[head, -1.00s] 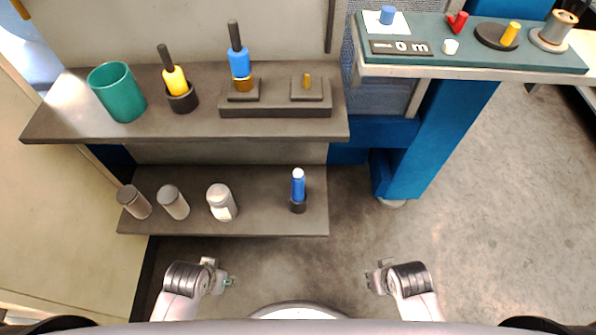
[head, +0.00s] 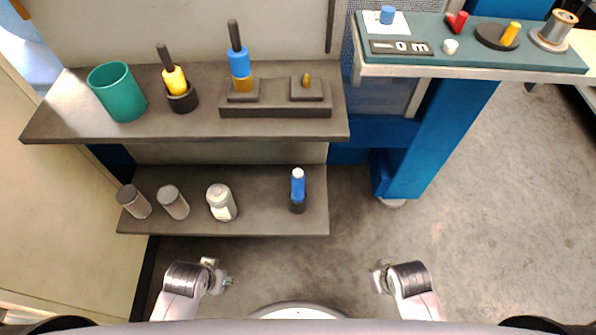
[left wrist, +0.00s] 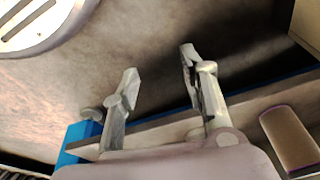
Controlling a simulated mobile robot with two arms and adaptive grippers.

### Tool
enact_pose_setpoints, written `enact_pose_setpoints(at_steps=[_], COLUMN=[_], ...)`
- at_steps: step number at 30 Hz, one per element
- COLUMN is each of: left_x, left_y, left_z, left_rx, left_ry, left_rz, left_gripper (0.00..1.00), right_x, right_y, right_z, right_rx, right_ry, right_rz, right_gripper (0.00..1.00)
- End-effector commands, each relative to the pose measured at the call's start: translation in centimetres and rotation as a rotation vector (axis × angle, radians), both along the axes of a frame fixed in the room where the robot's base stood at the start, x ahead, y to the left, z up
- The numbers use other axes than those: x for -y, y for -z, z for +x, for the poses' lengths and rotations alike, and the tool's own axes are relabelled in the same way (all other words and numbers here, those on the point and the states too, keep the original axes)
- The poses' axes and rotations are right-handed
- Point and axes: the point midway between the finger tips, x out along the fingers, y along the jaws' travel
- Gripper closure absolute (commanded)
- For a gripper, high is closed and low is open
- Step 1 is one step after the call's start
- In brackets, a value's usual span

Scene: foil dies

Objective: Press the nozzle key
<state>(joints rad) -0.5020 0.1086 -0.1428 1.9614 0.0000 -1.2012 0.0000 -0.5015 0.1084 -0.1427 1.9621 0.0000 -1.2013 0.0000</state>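A teal console (head: 545,60) stands at the upper right. It carries a blue button (head: 387,15) on a white plate, a red knob (head: 457,22), a small white button (head: 450,47) and a yellow peg (head: 511,34) on a dark disc. No label shows which of them is the nozzle key. My left gripper (head: 226,281) is low in the head view, far from the console; in the left wrist view (left wrist: 160,65) its fingers are apart and empty. My right gripper (head: 378,279) is low, below the console; its finger opening is too small to judge.
The upper shelf (head: 60,118) holds a green cup (head: 117,92), a yellow tool (head: 174,78), and a blue tool (head: 239,62) on a dark block. The lower shelf (head: 265,222) holds several small containers and a blue marker-like item (head: 298,186). A display (head: 402,47) reads 0 m. Floor at right is clear.

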Motion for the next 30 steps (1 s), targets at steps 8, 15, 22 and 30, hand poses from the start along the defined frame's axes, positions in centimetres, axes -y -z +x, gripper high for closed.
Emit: enact_pose_setpoints(at_steps=[8, 15, 22, 30], left_x=[-0.02, -0.03, -0.02, -0.03], left_y=[0.0, -0.01, -0.02, -0.03], left_z=[0.01, 0.02, 0.03, 0.03], left_rx=[0.0, 0.0, 0.001, 0.001], left_ry=[0.0, -0.001, -0.001, -0.001], left_rz=[0.0, 0.0, 0.001, 0.001], left_gripper=[0.6, 0.6, 0.71, 0.89], right_x=[0.01, 0.02, 0.03, 0.03], right_y=[0.01, 0.01, 0.01, 0.01], right_z=[0.0, 0.01, 0.01, 0.0], right_rx=[0.0, 0.0, 0.0, 0.0], right_ry=[0.0, 0.0, 0.001, 0.001], right_rz=[0.0, 0.0, 0.0, 0.0], right_gripper=[1.0, 1.0, 1.0, 1.0])
